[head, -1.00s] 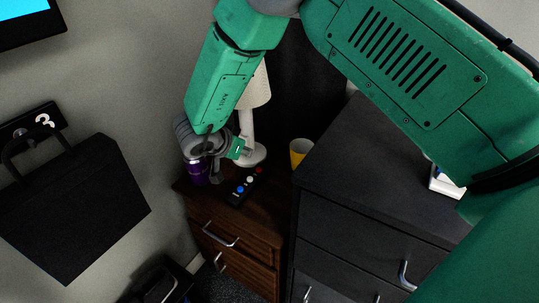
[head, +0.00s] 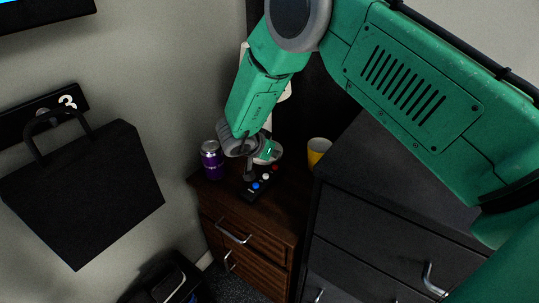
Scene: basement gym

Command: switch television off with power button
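The television (head: 45,14) shows only as a dark lower edge at the top left, with a sliver of lit cyan screen in the corner. A dark remote (head: 246,197) with blue, white and red buttons lies on the brown wooden cabinet. My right arm comes in from the right, and its gripper (head: 256,166) points down just over the remote, partly covering its far part. I cannot tell whether the fingertips touch it or whether they are open. My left gripper is out of view.
A purple can (head: 212,160) stands left of the gripper, and a yellow cup (head: 318,152) stands to its right. A white lamp (head: 285,92) is mostly hidden behind my arm. A black dresser (head: 375,195) rises at the right. A black bag (head: 85,195) hangs on the left wall.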

